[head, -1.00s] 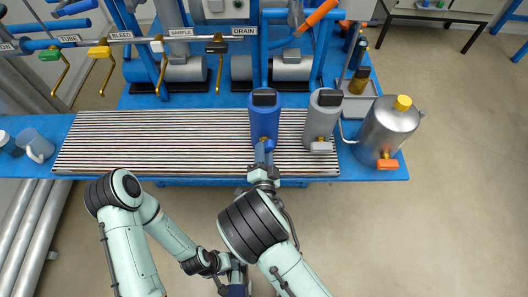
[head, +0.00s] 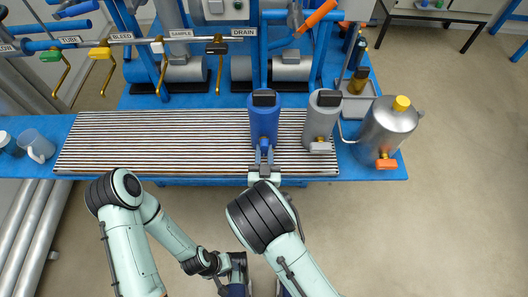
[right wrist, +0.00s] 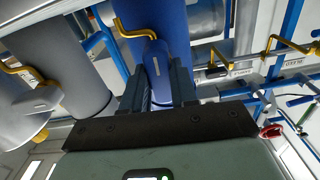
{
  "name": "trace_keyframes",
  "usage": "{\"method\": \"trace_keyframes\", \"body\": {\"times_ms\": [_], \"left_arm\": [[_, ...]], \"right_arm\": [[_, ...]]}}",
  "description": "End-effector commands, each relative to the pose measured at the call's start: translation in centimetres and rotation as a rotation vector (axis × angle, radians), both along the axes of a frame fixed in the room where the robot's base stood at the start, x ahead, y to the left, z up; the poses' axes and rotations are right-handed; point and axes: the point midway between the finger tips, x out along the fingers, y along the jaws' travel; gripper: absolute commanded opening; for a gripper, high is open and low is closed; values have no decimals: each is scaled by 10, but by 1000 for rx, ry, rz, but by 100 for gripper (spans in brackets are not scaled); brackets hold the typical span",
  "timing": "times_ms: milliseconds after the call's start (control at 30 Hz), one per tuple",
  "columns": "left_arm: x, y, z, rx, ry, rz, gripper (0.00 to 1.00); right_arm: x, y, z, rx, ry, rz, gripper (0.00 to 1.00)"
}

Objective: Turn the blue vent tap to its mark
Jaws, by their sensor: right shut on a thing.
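The blue cylinder (head: 264,118) stands upright at the front of the slatted bench, with its tap low on the side facing me. My right gripper (head: 264,157) is at this tap. In the right wrist view its two dark fingers (right wrist: 160,84) are on either side of a blue handle (right wrist: 156,62) and shut on it, below a brass spout (right wrist: 131,30). The fingers hide much of the handle, and I cannot make out a mark. My left arm is folded at the lower left; its hand is at the bottom edge, its fingers not visible.
A grey cylinder (head: 323,116) stands close to the right of the blue one, then a steel canister (head: 388,130) with an orange tap. A clear mug (head: 36,146) stands far left. The slatted bench top (head: 150,140) is bare left of the cylinders.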

Motion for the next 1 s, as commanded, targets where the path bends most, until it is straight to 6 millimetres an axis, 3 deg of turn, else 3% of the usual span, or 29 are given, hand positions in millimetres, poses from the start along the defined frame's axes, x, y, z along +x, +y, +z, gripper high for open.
{"method": "trace_keyframes", "body": {"times_ms": [700,733,800,1000], "left_arm": [[0,0,1,1,1,0,43],[0,0,1,1,1,0,43],[0,0,1,1,2,1,43],[0,0,1,1,1,0,43]], "right_arm": [[2,0,3,-72,-10,-2,0],[2,0,3,-71,-10,-2,37],[2,-1,3,-71,-9,-1,53],[1,0,1,-70,-5,-1,53]]}}
